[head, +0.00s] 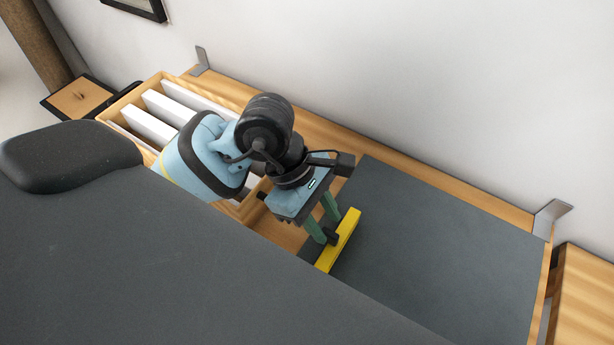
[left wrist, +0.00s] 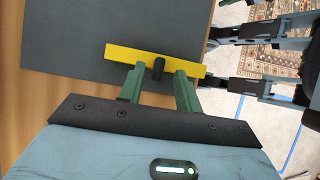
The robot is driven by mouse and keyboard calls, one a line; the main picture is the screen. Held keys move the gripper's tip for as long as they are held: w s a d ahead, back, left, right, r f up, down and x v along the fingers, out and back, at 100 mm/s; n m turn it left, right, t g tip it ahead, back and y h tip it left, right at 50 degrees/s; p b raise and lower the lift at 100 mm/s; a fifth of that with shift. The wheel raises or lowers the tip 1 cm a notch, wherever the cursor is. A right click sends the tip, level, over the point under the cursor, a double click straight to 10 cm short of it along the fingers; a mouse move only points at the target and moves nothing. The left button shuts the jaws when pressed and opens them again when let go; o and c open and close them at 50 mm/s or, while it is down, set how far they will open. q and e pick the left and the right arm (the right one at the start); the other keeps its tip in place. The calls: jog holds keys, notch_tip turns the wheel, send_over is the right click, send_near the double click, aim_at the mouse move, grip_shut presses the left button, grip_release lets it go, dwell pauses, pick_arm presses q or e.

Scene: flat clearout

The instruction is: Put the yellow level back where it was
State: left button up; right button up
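The yellow level (head: 347,228) is a flat bar with a black knob in its middle. It is at the left edge of a dark grey mat (head: 440,240) on a wooden bench. It also shows in the left wrist view (left wrist: 125,54), across the mat's edge there. My left gripper (head: 325,226) points down at the level. Its green fingers are apart, one on each side of the knob (left wrist: 158,68), with a gap visible on both sides. I cannot tell whether the level rests on the mat or is slightly above it. My right gripper is not clearly seen.
A wooden box with white dividers (head: 147,124) stands left of the mat, behind my left arm. A white wall with metal brackets (head: 552,217) runs along the back. The mat is clear to the right of the level. A large dark shape hides the lower left.

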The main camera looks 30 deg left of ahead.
pick_arm(q)
jog(key=v, duration=0.9)
jog(key=shift+r, duration=0.25)
jog(key=shift+a, duration=0.1)
